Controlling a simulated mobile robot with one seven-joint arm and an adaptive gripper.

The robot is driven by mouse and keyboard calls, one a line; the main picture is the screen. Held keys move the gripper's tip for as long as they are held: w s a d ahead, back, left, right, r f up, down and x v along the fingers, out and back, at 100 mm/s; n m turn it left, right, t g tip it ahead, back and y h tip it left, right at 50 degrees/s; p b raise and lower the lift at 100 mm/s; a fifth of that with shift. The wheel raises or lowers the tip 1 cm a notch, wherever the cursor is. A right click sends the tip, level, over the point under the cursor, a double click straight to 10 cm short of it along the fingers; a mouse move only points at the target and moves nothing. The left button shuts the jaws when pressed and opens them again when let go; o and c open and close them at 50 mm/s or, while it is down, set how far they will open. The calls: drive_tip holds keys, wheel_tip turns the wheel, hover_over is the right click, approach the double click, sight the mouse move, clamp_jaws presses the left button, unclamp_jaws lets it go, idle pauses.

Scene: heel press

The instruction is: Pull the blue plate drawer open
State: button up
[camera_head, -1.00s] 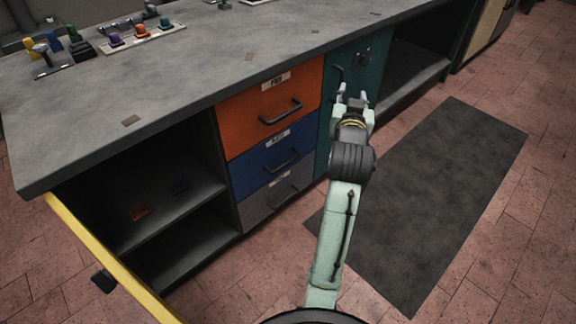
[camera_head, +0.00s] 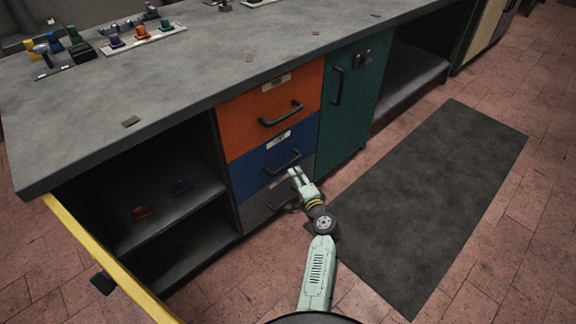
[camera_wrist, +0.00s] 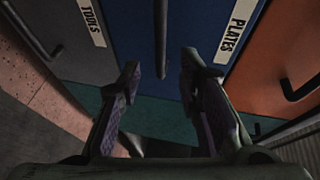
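The blue plate drawer (camera_head: 250,169) is the middle one of a stack of three, below the orange drawer and above the grey one. It looks shut. Its dark bar handle (camera_head: 284,162) runs across its front. In the wrist view the blue drawer front (camera_wrist: 183,25) carries a "PLATES" label (camera_wrist: 237,27), and its handle (camera_wrist: 161,40) lies between my fingers' lines, beyond their tips. My gripper (camera_head: 295,173) is open and empty, just in front of the drawers near the blue handle. It also shows in the wrist view (camera_wrist: 160,75), with both fingers apart. I see no contact with the handle.
The orange drawer (camera_head: 235,120) is above and the grey "TOOLS" drawer (camera_head: 252,214) below, each with a bar handle. A green cabinet door (camera_head: 358,105) stands to the right. Open shelves (camera_head: 190,205) are at left. A dark mat (camera_head: 435,200) lies on clear floor.

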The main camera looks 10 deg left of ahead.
sight(288, 163)
drive_tip(key=b+x, duration=0.2)
drive_tip(key=x, duration=0.7)
drive_tip(key=shift+s+r+b, duration=0.1)
drive_tip(key=shift+b, duration=0.3)
drive_tip(key=shift+c, duration=0.2)
clamp_jaws()
